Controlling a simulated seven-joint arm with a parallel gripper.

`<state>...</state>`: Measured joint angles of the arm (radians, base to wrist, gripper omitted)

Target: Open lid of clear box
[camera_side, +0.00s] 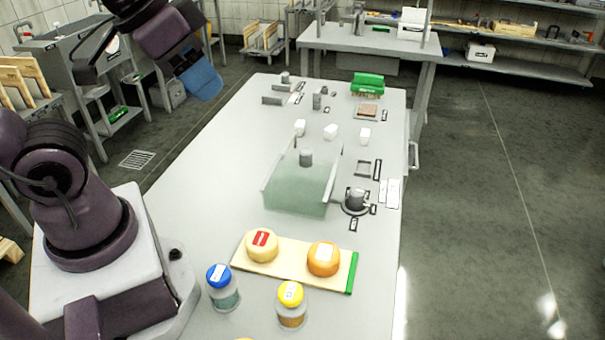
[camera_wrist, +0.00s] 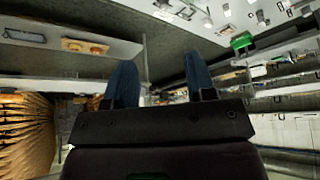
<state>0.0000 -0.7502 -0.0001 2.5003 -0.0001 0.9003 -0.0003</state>
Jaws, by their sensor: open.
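The clear box (camera_side: 297,195) stands on the middle of the white table, with see-through, faintly green walls. A grey round knob (camera_side: 306,157) shows at its top; the lid's edges are hard to make out, and the lid looks closed. My gripper (camera_side: 203,85) is raised high at the upper left in the side view, well away from the box. In the wrist view my gripper (camera_wrist: 160,78) shows two blue fingers spread apart with nothing between them. The box cannot be made out in the wrist view.
A board (camera_side: 290,268) with a yellow cheese wheel (camera_side: 262,246) and an orange one (camera_side: 323,259) lies in front of the box. A blue-capped jar (camera_side: 223,290) and a yellow-capped jar (camera_side: 291,305) stand nearer. White blocks (camera_side: 330,132) stand behind the box. The table left of it is clear.

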